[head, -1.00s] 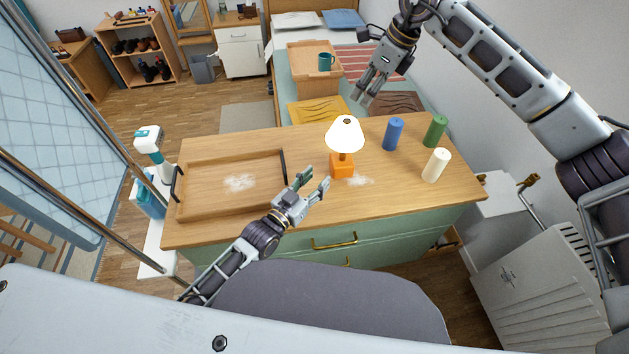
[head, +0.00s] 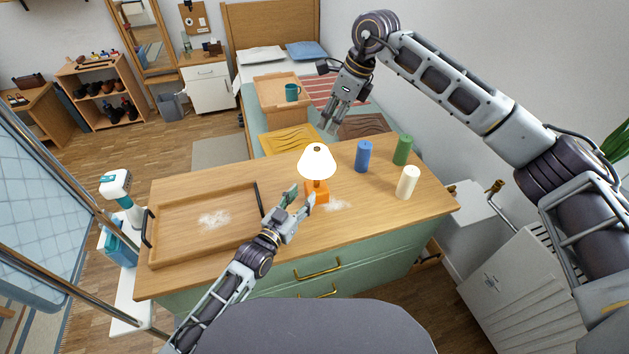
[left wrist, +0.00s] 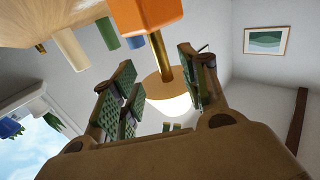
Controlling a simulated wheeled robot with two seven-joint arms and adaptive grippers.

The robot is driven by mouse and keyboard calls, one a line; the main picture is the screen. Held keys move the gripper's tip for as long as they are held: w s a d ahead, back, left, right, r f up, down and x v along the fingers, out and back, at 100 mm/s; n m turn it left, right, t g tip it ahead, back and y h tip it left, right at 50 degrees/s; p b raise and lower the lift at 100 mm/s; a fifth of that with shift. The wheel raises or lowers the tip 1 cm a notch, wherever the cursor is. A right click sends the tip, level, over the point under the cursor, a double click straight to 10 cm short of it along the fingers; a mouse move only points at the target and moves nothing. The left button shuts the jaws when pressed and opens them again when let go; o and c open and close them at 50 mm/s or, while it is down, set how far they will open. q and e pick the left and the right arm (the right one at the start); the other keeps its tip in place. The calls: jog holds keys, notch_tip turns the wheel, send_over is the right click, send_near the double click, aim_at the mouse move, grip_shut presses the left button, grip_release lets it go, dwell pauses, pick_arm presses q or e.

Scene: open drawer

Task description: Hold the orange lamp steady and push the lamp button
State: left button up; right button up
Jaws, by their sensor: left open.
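The orange lamp stands upright on the dresser top, with an orange block base (head: 317,192), a thin brass stem and a lit white shade (head: 317,163). My left gripper (head: 302,199) is open at the base's left front side. In the left wrist view, upside down, the lamp's base (left wrist: 145,14) and stem (left wrist: 161,58) show between and beyond the open fingers (left wrist: 155,88). I cannot tell whether the fingers touch the lamp. A small dark spot tops the shade; I cannot make out a button. My right gripper (head: 331,124) hangs open and empty, above and behind the lamp.
A wooden tray (head: 205,256) with white powder lies left of the lamp. More powder lies beside its base. Blue (head: 362,157), green (head: 402,150) and cream (head: 408,182) cylinders stand to the right. The dresser top (head: 350,222) is clear in front of them.

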aim_at(314, 188)
pick_arm(q)
jog(key=shift+x, duration=4.25)
grip_shut()
pick_arm(e)
grip_shut()
jog(key=shift+f, duration=0.1)
